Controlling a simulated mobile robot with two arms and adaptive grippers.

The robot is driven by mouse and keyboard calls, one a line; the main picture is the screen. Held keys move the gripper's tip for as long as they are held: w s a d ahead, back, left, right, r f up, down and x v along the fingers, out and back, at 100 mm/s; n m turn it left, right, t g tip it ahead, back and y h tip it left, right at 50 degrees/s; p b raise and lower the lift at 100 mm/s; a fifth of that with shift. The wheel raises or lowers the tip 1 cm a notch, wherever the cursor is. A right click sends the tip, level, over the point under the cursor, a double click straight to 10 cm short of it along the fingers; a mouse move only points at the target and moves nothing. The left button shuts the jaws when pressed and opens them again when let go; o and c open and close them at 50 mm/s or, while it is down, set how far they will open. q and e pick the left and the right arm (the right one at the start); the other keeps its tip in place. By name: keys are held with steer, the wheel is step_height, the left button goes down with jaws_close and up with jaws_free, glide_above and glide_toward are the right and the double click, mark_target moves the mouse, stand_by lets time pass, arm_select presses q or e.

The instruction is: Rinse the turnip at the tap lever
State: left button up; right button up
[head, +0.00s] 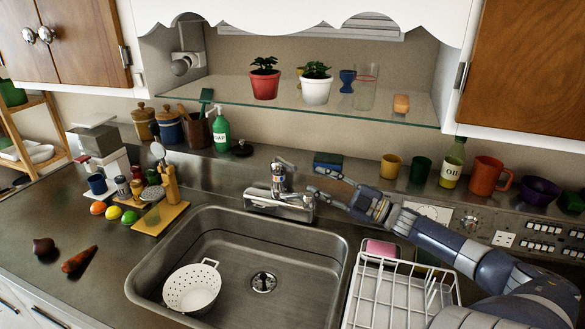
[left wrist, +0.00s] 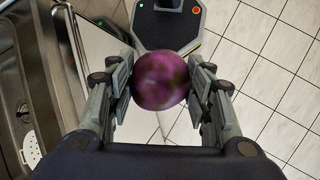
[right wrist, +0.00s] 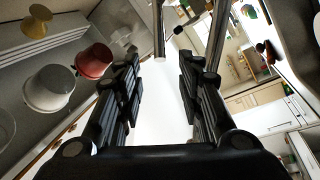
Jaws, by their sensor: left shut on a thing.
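The turnip (left wrist: 160,80) is round, purple and mottled. My left gripper (left wrist: 160,84) is shut on it, one finger on each side; neither shows in the head view. In the left wrist view they are over the floor, with the sink edge at left. The tap (head: 279,196) stands at the back rim of the sink (head: 225,258), its lever (head: 284,163) on top. My right gripper (head: 314,180) is open just right of the tap, fingers pointing left towards it. The right wrist view shows its fingers (right wrist: 160,75) apart with nothing between them.
A white colander (head: 191,287) sits in the sink's left part. A white wire rack (head: 400,295) stands right of the sink under my right arm. A glass shelf (head: 300,108) with pots hangs above.

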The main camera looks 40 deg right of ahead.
mark_target(292, 168)
steer(key=p+x, duration=0.1)
steer(key=x, duration=0.7)
steer(key=shift+w+d, duration=0.1)
steer(key=shift+d, duration=0.05)
steer(key=shift+w, duration=0.65)
steer(key=shift+a, duration=0.2)
steer(key=shift+c, duration=0.6)
jaws_close()
